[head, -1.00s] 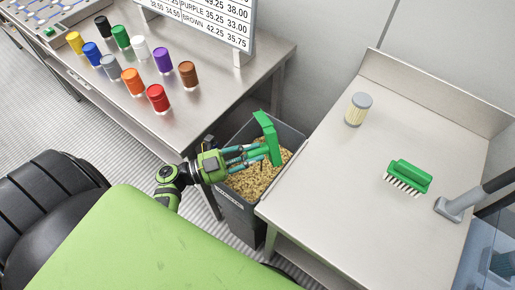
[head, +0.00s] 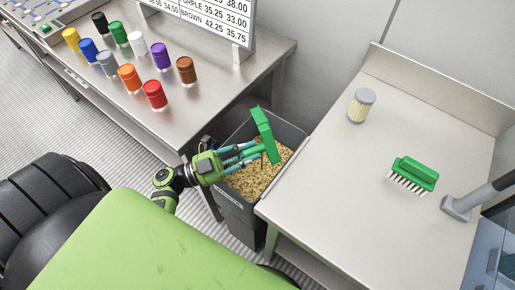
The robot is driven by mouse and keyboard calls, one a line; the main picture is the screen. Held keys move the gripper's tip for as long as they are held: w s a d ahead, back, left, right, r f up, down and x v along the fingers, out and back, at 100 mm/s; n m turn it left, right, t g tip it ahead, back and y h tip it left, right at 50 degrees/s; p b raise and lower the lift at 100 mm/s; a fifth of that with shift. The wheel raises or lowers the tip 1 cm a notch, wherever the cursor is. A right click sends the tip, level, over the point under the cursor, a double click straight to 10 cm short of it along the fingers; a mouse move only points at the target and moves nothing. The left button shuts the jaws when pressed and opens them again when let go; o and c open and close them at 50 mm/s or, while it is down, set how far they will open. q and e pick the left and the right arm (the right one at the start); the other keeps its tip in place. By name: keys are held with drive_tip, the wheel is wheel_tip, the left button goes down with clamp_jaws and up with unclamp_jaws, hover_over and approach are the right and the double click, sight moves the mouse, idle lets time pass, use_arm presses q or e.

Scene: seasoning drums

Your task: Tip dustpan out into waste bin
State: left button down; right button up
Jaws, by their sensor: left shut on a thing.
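The green dustpan (head: 265,134) is held steeply tilted over the grey waste bin (head: 236,213). The bin stands on the floor between the two tables and is filled with tan, crumb-like waste (head: 256,176). My left gripper (head: 247,153) is shut on the dustpan, above the bin's opening. The dustpan's inner face is not clearly visible, so I cannot tell if anything is on it. My right gripper is not in view.
A green brush (head: 413,174) with white bristles lies on the right table (head: 340,185). A grey-lidded jar (head: 361,105) stands near its back. Several coloured drums, including a red one (head: 154,95), stand on the left table (head: 215,98) before a price board (head: 215,18).

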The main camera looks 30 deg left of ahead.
use_arm(q)
drive_tip(key=shift+s+a+f+b, duration=0.1)
drive_tip(key=shift+s+f+b, duration=0.1)
drive_tip(key=shift+b, duration=0.1)
drive_tip(key=shift+a, duration=0.1)
drive_tip(key=shift+b, duration=0.3)
